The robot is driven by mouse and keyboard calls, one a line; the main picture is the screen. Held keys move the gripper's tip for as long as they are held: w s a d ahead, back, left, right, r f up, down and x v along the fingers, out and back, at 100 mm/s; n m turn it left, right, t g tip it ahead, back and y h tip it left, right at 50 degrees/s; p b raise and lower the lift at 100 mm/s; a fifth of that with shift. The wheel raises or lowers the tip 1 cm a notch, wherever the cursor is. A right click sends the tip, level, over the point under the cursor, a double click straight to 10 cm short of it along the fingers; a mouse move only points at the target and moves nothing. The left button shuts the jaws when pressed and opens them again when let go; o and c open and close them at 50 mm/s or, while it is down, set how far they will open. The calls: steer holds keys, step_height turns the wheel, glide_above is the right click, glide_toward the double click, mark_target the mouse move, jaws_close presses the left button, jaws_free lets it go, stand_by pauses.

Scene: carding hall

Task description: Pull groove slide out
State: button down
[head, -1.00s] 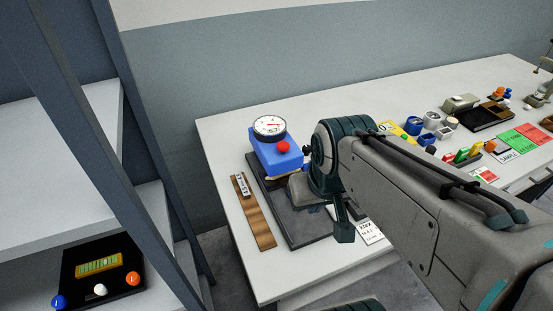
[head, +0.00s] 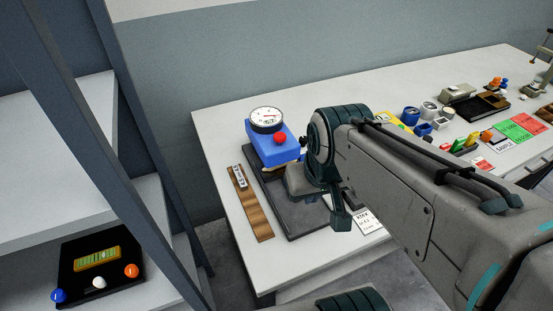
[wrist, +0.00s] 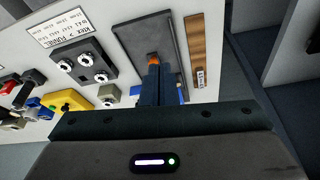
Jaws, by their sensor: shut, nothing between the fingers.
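A blue gauge device (head: 268,154) with a white dial (head: 266,120) and a red knob (head: 280,137) stands at the back of a dark base plate (head: 290,221) on the table. My arm hides part of both. In the wrist view my gripper (wrist: 154,68) is shut over the dark plate (wrist: 143,34). A small orange piece (wrist: 153,58) shows right at the fingertips; I cannot tell whether they touch it. Bits of blue (wrist: 182,92) show beside the fingers. I cannot make out the groove slide itself; it may be hidden behind my gripper.
A wooden strip (head: 252,208) with a label lies left of the plate, and a printed card (head: 367,222) lies right of it. Several small pots, cards and tools fill the table's right side. A shelf rack (head: 150,150) with a black panel (head: 75,280) stands at the left.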

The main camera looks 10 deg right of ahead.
steer(key=c, duration=2.1)
jaws_free()
steer(key=shift+c, duration=0.2)
steer(key=o, duration=1)
steer(key=shift+w, duration=0.35)
steer(key=w+d+f+m+g+b, duration=0.1)
steer(key=w+f+m+g+b, duration=0.15)
steer(key=w, duration=0.55)
steer(key=w+d+f+m+g+b, duration=0.1)
steer(key=w+m, duration=0.3)
steer(key=w, duration=0.3)
steer(key=f, duration=1.4)
steer(key=shift+w+d+p, duration=0.2)
steer(key=shift+p, duration=0.2)
